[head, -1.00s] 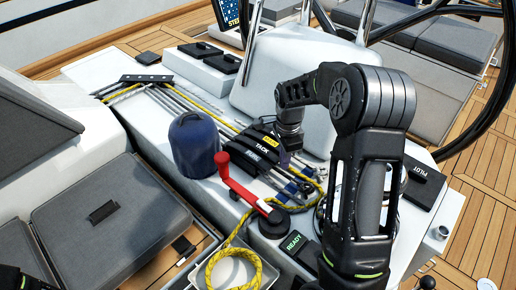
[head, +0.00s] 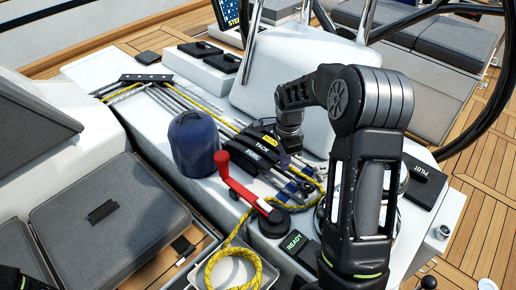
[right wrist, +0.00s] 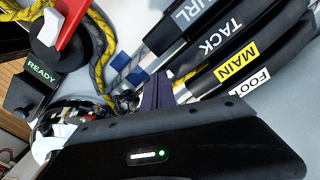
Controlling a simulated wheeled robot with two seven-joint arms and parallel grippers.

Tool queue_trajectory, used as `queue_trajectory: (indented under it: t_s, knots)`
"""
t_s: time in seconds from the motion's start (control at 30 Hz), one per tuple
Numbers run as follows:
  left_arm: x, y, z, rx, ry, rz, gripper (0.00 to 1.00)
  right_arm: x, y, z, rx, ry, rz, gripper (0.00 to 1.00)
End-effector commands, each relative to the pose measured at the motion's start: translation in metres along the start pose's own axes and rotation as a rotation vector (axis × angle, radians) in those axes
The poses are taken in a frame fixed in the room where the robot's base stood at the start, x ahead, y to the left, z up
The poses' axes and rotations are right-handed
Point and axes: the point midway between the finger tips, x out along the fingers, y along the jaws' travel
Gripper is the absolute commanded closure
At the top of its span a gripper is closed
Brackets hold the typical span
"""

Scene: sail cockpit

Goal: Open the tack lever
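The tack lever (head: 262,147) is a black clutch handle with a white TACK label, lying in a row between the furl and main levers. Its label is large in the right wrist view (right wrist: 221,40), and it lies down level with its neighbours. My right gripper (head: 284,160) points down beside the right ends of the levers. In the right wrist view its two dark purple fingers (right wrist: 158,94) are close together, with nothing seen between them, near the lever ends. Whether they touch a lever is unclear. My left gripper is not in view.
A blue-covered winch (head: 194,145) stands left of the levers. A winch with a red handle (head: 236,186) and yellow rope (head: 233,268) are in front. The main lever (right wrist: 237,63) is beside the tack lever. A READY panel (head: 294,242) lies nearer. Grey cushions (head: 108,225) are at left.

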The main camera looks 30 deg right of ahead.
Motion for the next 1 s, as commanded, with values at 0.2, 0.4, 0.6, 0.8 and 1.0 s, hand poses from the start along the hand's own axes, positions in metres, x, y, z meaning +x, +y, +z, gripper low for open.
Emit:
queue_trajectory:
  t_s: [0.2,0.4,0.6,0.8,1.0]
  knots:
    - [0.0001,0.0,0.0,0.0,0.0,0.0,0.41,0.0003,0.0,0.0001,0.0,0.0,0.0,1.0]
    - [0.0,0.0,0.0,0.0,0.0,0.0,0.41,0.0002,-0.0004,0.0002,0.0,0.0,0.0,1.0]
    - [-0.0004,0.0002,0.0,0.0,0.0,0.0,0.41,0.0004,-0.0029,0.0018,0.0,0.0,0.001,1.0]
    - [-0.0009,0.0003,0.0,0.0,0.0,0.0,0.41,-0.0001,-0.0067,0.0036,0.0,0.0,0.0,1.0]
    - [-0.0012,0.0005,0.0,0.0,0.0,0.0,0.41,0.0001,-0.0097,0.0056,0.0,0.0,0.0,1.0]
